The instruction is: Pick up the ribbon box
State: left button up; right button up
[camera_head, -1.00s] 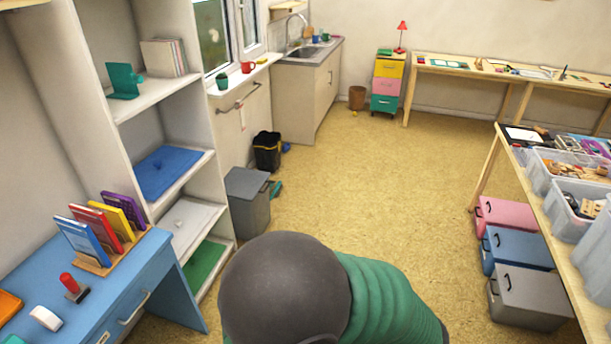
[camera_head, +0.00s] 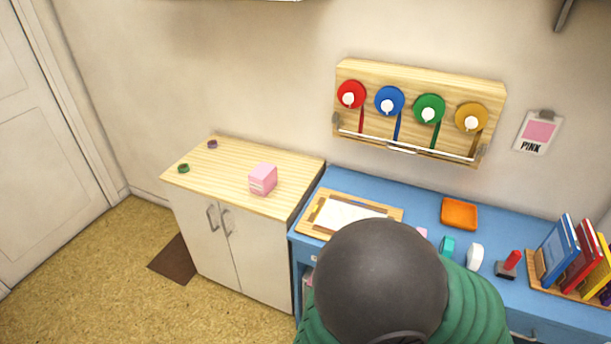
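A small pink box (camera_head: 262,179), likely the ribbon box, sits on the light wooden top (camera_head: 225,190) of a low cabinet left of centre. It stands toward the right part of that top, apart from the other things there. Nothing touches it. Neither of my grippers shows in the head view.
A blue desk (camera_head: 345,182) adjoins on the right, holding a clipboard (camera_head: 350,214), an orange tray (camera_head: 459,213) and a red-handled stamp (camera_head: 509,265). Coloured ribbon spools (camera_head: 389,100) hang above.

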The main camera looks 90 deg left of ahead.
aim_at(262, 178)
jog(key=u, duration=3.1)
jog(key=i+j, duration=0.05)
jog(key=j, duration=0.05)
